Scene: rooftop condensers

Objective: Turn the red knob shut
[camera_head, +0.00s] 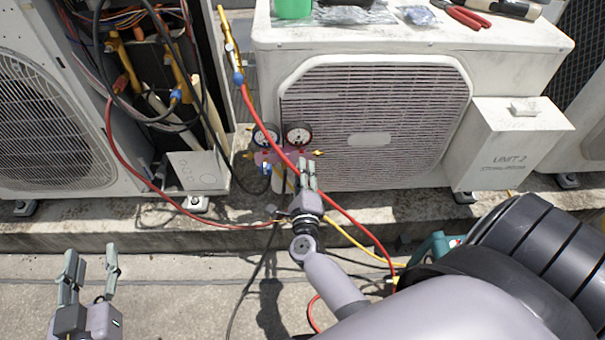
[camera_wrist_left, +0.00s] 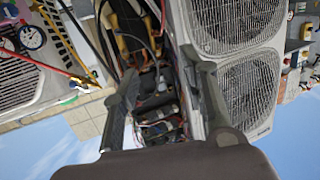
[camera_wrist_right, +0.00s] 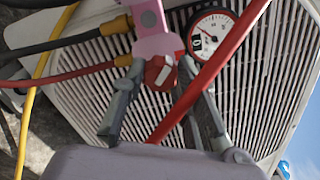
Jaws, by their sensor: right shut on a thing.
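The gauge manifold, with a pink body (camera_head: 268,157), hangs in front of the middle condenser unit. It has a blue-rimmed gauge (camera_head: 264,137) and a red-rimmed gauge (camera_head: 298,134). My right gripper (camera_head: 307,168) is at the right part of the manifold. In the right wrist view, its fingers are shut on the red knob (camera_wrist_right: 161,73), one finger on each side. The knob's pale stripe shows. In the head view the knob is hidden by the gripper. My left gripper (camera_head: 92,255) is open and empty at lower left, away from the manifold.
A red hose (camera_head: 345,215) crosses close in front of my right gripper and the manifold. A yellow hose (camera_head: 352,238) runs below. The opened left condenser (camera_head: 50,110) exposes cables and pipes. Tools (camera_head: 468,15) lie on the middle unit (camera_head: 425,45). A concrete ledge (camera_head: 130,235) runs beneath.

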